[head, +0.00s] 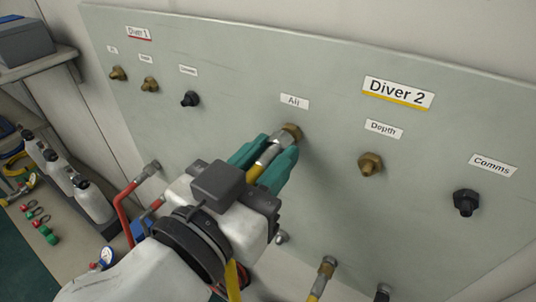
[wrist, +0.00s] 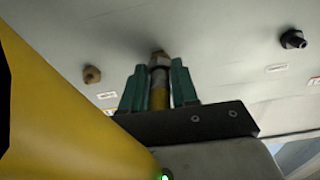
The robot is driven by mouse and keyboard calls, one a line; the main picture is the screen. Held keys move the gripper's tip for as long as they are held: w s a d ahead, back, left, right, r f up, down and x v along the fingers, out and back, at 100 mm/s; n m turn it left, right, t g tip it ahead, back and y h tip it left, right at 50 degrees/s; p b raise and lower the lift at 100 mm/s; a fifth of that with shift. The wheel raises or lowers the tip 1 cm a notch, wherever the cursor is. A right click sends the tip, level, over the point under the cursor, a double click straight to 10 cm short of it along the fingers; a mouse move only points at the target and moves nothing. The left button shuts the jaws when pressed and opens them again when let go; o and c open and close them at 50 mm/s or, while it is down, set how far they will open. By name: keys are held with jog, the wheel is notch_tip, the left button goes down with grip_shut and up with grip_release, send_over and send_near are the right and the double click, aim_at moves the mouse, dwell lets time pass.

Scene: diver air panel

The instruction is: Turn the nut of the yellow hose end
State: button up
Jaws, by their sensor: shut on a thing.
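The yellow hose end (head: 254,173) is at the Diver 2 Air port, its silver nut (head: 270,154) against the brass fitting (head: 292,132) on the panel. My gripper (head: 273,155) has green fingers, one on each side of the hose end, shut on it. The wrist view shows the hose end (wrist: 159,99) between the fingers, with the nut (wrist: 158,67) at the fitting. How far the nut is threaded on cannot be told. The hose hangs below my gripper, partly hidden behind it, and a wide yellow stretch (wrist: 60,120) fills the left of the wrist view.
Depth (head: 370,165) and Comms (head: 466,202) ports are right of Air on the grey panel (head: 330,195). Diver 1 ports (head: 150,85) are at upper left. A red hose (head: 124,205) is left of my gripper. White bottles (head: 92,203) stand on the left bench.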

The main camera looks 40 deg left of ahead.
grip_shut()
